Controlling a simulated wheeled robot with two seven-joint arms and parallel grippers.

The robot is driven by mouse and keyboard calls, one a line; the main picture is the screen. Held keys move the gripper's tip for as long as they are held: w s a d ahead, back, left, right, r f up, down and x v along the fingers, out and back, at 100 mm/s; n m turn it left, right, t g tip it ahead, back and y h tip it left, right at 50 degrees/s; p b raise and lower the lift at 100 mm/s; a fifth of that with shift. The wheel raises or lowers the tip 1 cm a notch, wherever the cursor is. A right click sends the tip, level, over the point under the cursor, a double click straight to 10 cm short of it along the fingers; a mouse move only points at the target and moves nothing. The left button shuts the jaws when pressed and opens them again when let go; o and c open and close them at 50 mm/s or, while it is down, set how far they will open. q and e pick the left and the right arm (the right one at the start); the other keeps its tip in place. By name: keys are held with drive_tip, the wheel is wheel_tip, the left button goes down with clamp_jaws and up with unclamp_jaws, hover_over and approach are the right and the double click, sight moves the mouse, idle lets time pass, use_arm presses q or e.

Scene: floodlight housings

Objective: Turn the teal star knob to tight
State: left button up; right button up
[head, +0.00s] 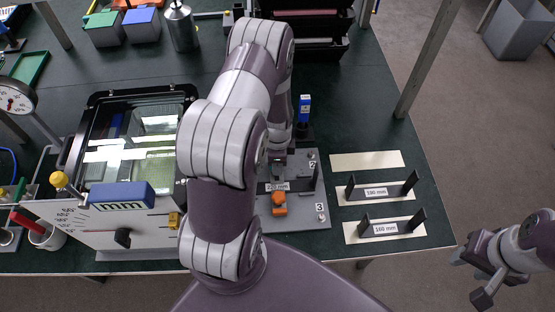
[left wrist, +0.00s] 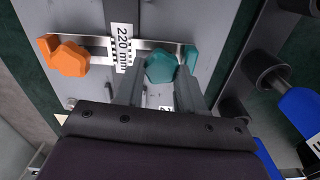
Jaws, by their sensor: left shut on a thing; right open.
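The teal star knob (left wrist: 160,68) shows in the left wrist view on a metal bar, beside the 220 mm label (left wrist: 123,48). My left gripper (left wrist: 159,84) has one finger on each side of the knob and is shut on it. In the head view my left arm hides the knob, and only part of my left gripper (head: 278,160) shows over the grey plate (head: 300,215). An orange knob (left wrist: 65,57) sits at the bar's other end; this orange knob (head: 279,204) also shows in the head view. My right gripper (head: 478,275) is open and empty at the lower right, off the table.
A floodlight housing (head: 112,225) with a glass front stands left of my arm. Spare bars marked 190 mm (head: 376,191) and 160 mm (head: 385,228) lie on the right. Dark trays (head: 305,50) are at the back.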

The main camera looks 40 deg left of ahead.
use_arm(q)
drive_tip(key=shift+w+r+m, duration=0.1)
drive_tip(key=shift+m, duration=0.9)
drive_tip(key=o, duration=0.9)
drive_tip(key=shift+o, duration=0.7)
wheel_tip(320, 180, up, 13)
drive_tip(key=shift+b, duration=0.3)
drive_tip(key=shift+f, duration=0.2)
